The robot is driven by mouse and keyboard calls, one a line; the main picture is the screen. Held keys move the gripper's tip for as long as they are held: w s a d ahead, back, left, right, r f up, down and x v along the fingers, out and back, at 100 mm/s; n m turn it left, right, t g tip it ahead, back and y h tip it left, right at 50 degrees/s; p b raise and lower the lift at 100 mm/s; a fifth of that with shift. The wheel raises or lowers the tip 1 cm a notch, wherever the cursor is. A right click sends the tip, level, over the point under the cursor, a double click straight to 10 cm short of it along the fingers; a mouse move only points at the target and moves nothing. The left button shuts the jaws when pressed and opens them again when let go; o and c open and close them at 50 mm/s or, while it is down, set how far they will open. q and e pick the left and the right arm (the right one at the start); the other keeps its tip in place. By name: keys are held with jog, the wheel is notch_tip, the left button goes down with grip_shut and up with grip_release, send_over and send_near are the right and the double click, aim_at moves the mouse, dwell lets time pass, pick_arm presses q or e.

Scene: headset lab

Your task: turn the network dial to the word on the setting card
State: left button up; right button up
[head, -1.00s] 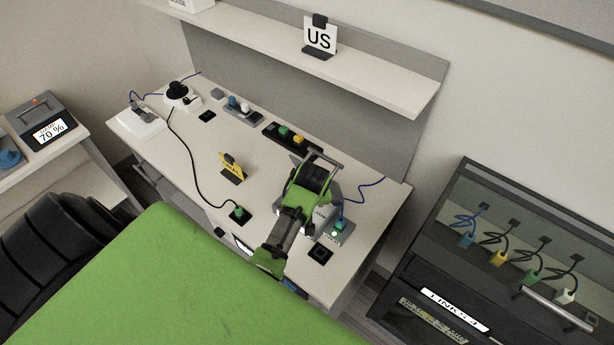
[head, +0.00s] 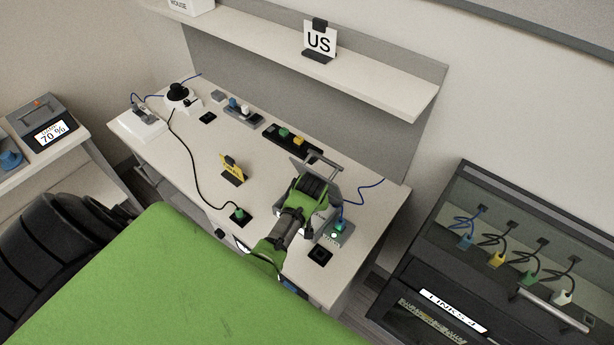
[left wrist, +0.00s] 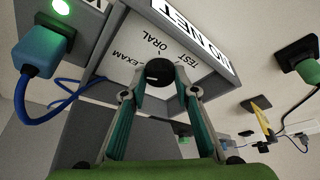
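In the left wrist view the network dial (left wrist: 159,72) is a round black knob with a small pale mark, on a pale face with the words EXAM, ORAL and TEST. My left gripper (left wrist: 161,80) has one fingertip on each side of the dial, close against it. Which word the dial points at is not clear. In the head view my left gripper (head: 312,188) is over the dial's box (head: 319,217) and hides the dial. A yellow card (head: 232,171) stands on the desk, its word too small to read. A white card (head: 319,40) on the shelf reads US. My right gripper is not in view.
A small box with a lit green lamp and a plug (head: 338,231) stands right beside the dial's box. A black cable (head: 184,150) crosses the desk to a green plug (head: 239,214). A glass-fronted cabinet (head: 489,262) stands at right. The desk's middle is mostly clear.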

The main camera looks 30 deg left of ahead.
pick_arm(q)
jog(key=shift+c, duration=1.4)
jog(key=m, duration=0.2)
jog(key=m+h, duration=0.1)
jog(key=m, duration=0.1)
jog(key=shift+a+m+t+h, duration=0.2)
jog(key=shift+m+t+h, duration=0.1)
jog(key=shift+t, duration=0.1)
jog(key=m+h, duration=0.1)
jog(key=m, duration=0.2)
jog(key=shift+a+m, duration=0.1)
jog(key=shift+m, duration=0.2)
jog(key=m+h, duration=0.1)
jog(key=m, duration=0.1)
jog(key=shift+a+m, duration=0.1)
jog(key=shift+m, duration=0.2)
jog(key=shift+m+g+h+b, duration=0.3)
jog(key=shift+m+h+b, duration=0.45)
jog(key=shift+m, duration=0.75)
